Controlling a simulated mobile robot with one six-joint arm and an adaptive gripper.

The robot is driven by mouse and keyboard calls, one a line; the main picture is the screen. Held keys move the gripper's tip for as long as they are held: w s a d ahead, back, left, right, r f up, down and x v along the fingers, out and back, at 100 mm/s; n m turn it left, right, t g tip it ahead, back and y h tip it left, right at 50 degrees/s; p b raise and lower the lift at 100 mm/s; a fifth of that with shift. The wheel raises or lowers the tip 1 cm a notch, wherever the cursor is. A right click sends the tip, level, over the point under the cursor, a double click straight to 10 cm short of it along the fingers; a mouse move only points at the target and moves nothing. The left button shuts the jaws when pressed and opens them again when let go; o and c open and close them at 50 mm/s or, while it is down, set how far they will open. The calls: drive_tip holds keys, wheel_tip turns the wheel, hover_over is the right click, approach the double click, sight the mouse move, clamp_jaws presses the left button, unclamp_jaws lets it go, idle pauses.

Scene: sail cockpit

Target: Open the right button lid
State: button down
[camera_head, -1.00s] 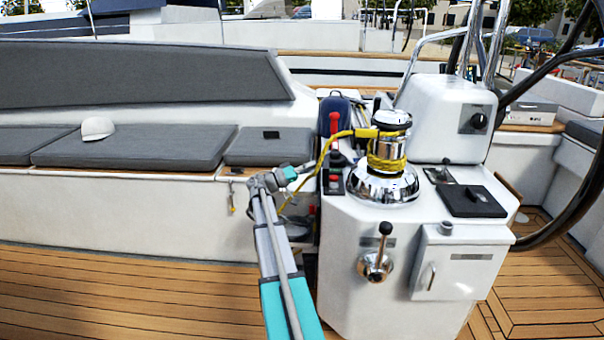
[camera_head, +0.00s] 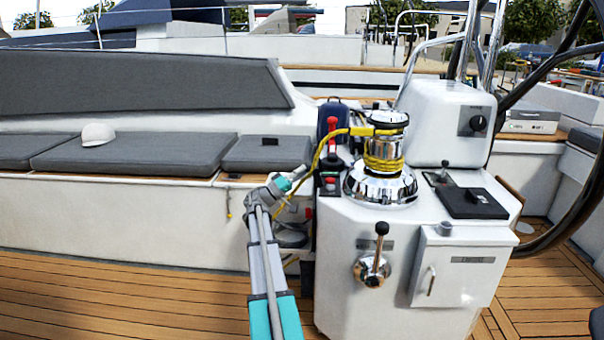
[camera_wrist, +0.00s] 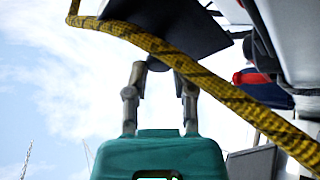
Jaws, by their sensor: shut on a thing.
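My gripper (camera_head: 303,170) reaches in from the left of the white console to the small button panel (camera_head: 330,185) beside the winch. In the wrist view, my gripper's fingers (camera_wrist: 160,64) come together at the lower edge of a dark lid (camera_wrist: 170,22), which stands out tilted against the sky. The fingertips are partly hidden by the lid and a yellow rope. I cannot tell from the picture whether it is the right or left button lid. A red button (camera_head: 330,182) shows on the panel in the head view.
The yellow rope (camera_wrist: 215,88) crosses close to my fingers and runs to the chrome winch (camera_head: 385,160). A red-handled lever (camera_head: 332,124) stands behind the panel. The white console (camera_head: 345,270) is to the right, the grey bench cushions (camera_head: 140,153) to the left. The teak floor (camera_head: 120,280) is clear.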

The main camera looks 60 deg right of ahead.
drive_tip(key=shift+w+d, duration=0.1)
drive_tip(key=shift+w, duration=0.1)
drive_tip(key=shift+c, duration=2)
unclamp_jaws()
drive_tip(key=shift+s, duration=0.1)
drive_tip(key=shift+s, duration=0.15)
